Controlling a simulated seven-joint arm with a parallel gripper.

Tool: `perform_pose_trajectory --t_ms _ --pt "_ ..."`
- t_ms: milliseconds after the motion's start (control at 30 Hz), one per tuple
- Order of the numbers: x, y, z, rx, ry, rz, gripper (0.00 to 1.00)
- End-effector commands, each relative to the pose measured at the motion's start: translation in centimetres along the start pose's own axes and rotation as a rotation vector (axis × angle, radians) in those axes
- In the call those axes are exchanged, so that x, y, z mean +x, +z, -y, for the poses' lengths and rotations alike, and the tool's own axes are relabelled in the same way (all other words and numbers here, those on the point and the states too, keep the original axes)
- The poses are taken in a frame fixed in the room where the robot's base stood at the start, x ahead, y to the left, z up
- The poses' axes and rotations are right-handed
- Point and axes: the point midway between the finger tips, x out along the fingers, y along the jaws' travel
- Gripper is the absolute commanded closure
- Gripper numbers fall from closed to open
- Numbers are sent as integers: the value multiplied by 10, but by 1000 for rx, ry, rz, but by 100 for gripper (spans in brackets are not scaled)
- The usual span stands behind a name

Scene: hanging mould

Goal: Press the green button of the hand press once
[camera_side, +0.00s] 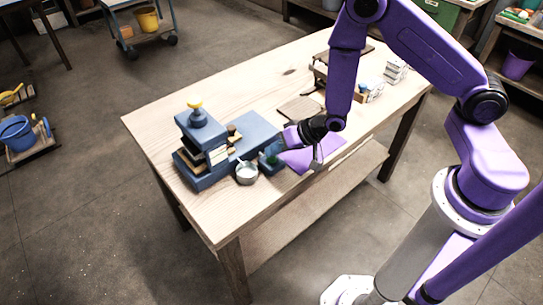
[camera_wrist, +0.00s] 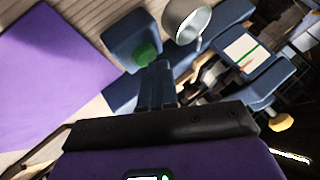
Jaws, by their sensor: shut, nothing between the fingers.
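The hand press (camera_side: 205,150) is a dark blue machine with a yellow knob on top, standing at the left part of the table. Its blue button box (camera_side: 268,161) sits at the front right, beside a metal cup. The round green button (camera_wrist: 145,54) shows on the box in the wrist view; in the side view it is small and partly covered by my gripper. My gripper (camera_wrist: 158,68) is shut and empty, with its fingertips close to the green button and overlapping its edge in the wrist view. I cannot tell whether they touch it.
The metal cup (camera_side: 246,173) stands close to the button box and also shows in the wrist view (camera_wrist: 187,18). A purple mat (camera_side: 312,154) lies to the right, under my gripper. A wooden board (camera_side: 299,109) lies behind. White stacked pieces (camera_side: 395,70) stand at the table's far right.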

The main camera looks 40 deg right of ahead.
Motion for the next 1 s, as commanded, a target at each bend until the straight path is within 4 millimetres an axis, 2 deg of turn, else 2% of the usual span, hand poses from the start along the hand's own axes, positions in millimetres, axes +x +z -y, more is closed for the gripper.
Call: perform_pose_trajectory --t_ms 233,667,1000 --pt "-9 -6 5 1 2 1 100" --pt "-12 -9 8 1 0 -1 100" --pt "-32 -24 23 1 -1 -2 100"
